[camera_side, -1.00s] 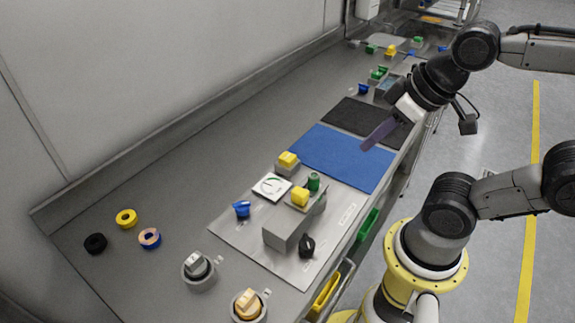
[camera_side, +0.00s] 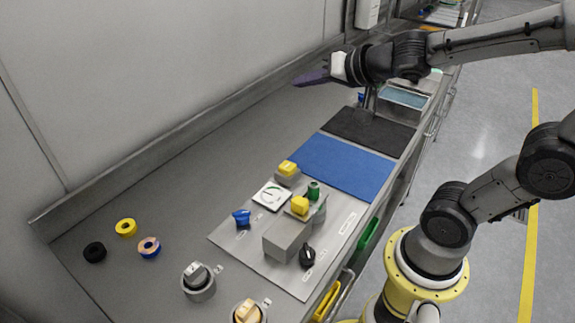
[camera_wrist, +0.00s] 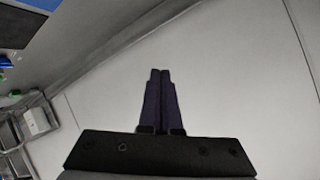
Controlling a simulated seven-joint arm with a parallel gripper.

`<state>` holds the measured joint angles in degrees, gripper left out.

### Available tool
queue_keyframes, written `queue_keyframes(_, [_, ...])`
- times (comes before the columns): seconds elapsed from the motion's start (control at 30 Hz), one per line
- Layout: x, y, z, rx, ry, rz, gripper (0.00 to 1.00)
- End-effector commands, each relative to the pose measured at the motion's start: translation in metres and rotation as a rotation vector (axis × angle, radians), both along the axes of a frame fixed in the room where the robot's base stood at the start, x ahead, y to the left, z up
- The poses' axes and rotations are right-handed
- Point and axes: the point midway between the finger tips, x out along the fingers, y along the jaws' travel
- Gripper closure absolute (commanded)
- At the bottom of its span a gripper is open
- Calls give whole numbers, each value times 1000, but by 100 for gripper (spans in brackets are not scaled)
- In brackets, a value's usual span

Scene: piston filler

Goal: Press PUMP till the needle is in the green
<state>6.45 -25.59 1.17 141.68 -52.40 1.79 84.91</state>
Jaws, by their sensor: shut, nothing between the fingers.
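A white square gauge (camera_side: 271,195) with a dial lies on the grey panel plate (camera_side: 240,244); its needle is too small to read against the green. Beside it on the plate are a yellow button on a grey block (camera_side: 287,168), a second yellow button (camera_side: 299,205) and a green button (camera_side: 314,190) by a larger grey block (camera_side: 287,239). A blue knob (camera_side: 241,218) and a black knob (camera_side: 307,256) are there too. The labels cannot be read. My gripper (camera_side: 296,82) is shut and empty, high above the bench near the back wall, far from the panel. The wrist view also shows its closed fingers (camera_wrist: 160,78).
A blue mat (camera_side: 343,165) and black mat (camera_side: 368,130) lie beyond the panel. Yellow (camera_side: 126,228), black (camera_side: 95,252) and blue-orange (camera_side: 149,247) rings lie at left. Two round-based switches, one grey (camera_side: 198,281), stand at the front. The left bench is mostly clear.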

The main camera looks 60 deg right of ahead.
Motion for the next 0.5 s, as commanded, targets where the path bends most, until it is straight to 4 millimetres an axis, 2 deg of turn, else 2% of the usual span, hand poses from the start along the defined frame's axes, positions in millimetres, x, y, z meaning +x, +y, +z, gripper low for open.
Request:
queue_keyframes(0.1, [24,8,-25,86,31,52,100])
queue_keyframes(0.2, [36,13,-53,153,94,100,100])
queue_keyframes(0.4, [41,5,-103,174,227,143,100])
queue_keyframes(0.5, [40,-4,-116,187,260,119,100])
